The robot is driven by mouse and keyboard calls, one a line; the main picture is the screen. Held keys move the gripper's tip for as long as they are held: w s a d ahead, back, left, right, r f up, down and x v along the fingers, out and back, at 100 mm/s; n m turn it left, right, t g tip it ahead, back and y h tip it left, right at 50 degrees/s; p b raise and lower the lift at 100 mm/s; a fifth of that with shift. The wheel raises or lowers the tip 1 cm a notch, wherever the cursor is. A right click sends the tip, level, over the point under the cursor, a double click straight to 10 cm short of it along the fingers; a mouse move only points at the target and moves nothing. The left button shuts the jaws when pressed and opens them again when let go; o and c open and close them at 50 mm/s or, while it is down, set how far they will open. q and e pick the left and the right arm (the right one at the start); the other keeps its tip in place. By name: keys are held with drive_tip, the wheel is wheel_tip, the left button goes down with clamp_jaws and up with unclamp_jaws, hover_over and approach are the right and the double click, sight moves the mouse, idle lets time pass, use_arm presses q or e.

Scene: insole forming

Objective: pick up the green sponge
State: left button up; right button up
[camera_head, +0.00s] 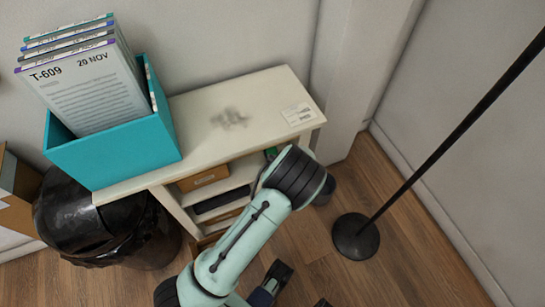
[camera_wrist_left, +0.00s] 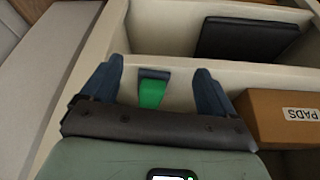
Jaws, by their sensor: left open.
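The green sponge (camera_wrist_left: 152,92), with a dark grey upper end, stands in a shelf compartment against its pale wall in the left wrist view. My left gripper (camera_wrist_left: 155,85) is open. Its two dark blue fingers are on either side of the sponge, with gaps at both sides. In the head view a bit of green (camera_head: 271,153) shows at the right end of the shelf's upper compartment. My left arm's dark joint hides the left gripper there. Dark finger-like parts show at the bottom edge, perhaps my right gripper; their state is unclear.
A cardboard box marked PADS (camera_wrist_left: 285,118) and a black flat item (camera_wrist_left: 245,38) lie in nearby compartments. On the pale shelf unit (camera_head: 255,95) stands a teal bin (camera_head: 115,155) with folders. A black trash bin (camera_head: 95,220) and a lamp stand (camera_head: 357,237) flank it.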

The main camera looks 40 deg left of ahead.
sight(272, 155)
use_arm(q)
drive_tip(key=w+a, duration=0.1)
drive_tip(key=w+a+f+b, duration=0.1)
drive_tip(key=a, duration=0.1)
drive_tip(key=w+a+f+b, duration=0.1)
drive_tip(key=shift+w+a+f, duration=0.1)
drive_tip(key=shift+w+a, duration=0.25)
drive_tip(key=shift+a, duration=0.05)
drive_tip(key=shift+w+a+f, duration=0.15)
drive_tip(key=shift+f, duration=0.2)
use_arm(e)
drive_tip(key=shift+t+h, duration=0.3)
drive_tip(key=shift+t, duration=0.3)
drive_tip(key=w+f, duration=0.1)
drive_tip(key=w+d, duration=0.1)
drive_tip(key=w+f, duration=0.1)
drive_tip(key=shift+w+d+f, duration=0.35)
use_arm(q)
drive_tip(key=c, duration=1.1)
